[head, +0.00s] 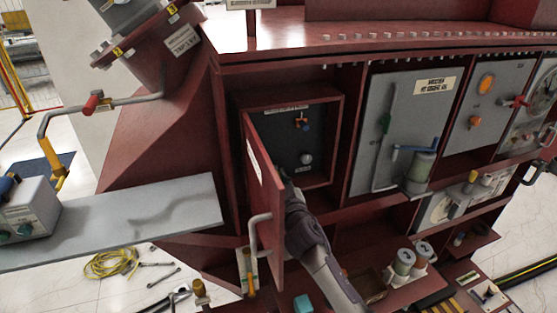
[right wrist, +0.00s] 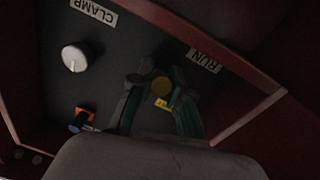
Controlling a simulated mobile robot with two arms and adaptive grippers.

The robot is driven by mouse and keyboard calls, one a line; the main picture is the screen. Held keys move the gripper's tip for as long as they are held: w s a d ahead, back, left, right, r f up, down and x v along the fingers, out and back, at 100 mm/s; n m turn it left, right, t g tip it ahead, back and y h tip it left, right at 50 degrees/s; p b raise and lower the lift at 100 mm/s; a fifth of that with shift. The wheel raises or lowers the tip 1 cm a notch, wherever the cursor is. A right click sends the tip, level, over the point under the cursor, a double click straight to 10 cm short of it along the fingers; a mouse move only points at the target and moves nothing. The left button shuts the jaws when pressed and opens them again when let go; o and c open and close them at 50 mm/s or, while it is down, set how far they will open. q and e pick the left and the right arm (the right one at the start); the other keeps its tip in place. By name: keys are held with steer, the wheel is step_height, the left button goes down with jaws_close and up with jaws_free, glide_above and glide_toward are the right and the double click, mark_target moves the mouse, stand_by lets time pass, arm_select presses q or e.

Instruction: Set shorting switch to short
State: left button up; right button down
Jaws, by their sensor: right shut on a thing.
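An open compartment in the red cabinet holds a dark panel (head: 325,135). On it are an orange and blue switch (head: 302,121) and a white knob (head: 306,159). The right wrist view shows the orange and blue switch (right wrist: 82,120), the white knob (right wrist: 74,57) beside a CLAMP label (right wrist: 94,12), and a RUN label (right wrist: 203,60). My right gripper (right wrist: 160,95) is shut on a yellow knob (right wrist: 161,86) near the RUN label. In the head view my right gripper (head: 285,182) is partly hidden by the door. I cannot tell which control is the shorting switch. My left gripper is out of view.
The compartment's red door (head: 262,190) stands open, close to the left of my right arm, with a grey handle (head: 258,235). A grey door (head: 400,125) with a blue lever (head: 412,149) is to the right. A grey shelf (head: 120,225) extends left; yellow cable (head: 112,263) lies below.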

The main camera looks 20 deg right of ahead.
mark_target(278, 167)
steer(key=shift+r+g+p, duration=0.7)
steer(key=shift+g+p, duration=0.1)
steer(key=shift+p, duration=0.25)
steer(key=shift+g, duration=0.5)
steer(key=g, duration=0.2)
steer(key=r+g+p, duration=0.1)
steer(key=g, duration=0.1)
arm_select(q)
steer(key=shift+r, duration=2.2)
arm_select(e)
steer(key=shift+w+r+g, duration=0.1)
steer(key=shift+r+g, duration=0.1)
steer(key=shift+g, duration=0.7)
steer(key=shift+w+r+g, duration=0.1)
steer(key=shift+r+g, duration=0.05)
steer(key=shift+g, duration=0.75)
steer(key=shift+w+r+g, duration=0.1)
steer(key=shift+r+g, duration=0.1)
steer(key=shift+g, duration=0.7)
steer(key=shift+n, duration=0.3)
steer(key=c, duration=1.1)
jaws_free()
steer(key=shift+f, duration=0.1)
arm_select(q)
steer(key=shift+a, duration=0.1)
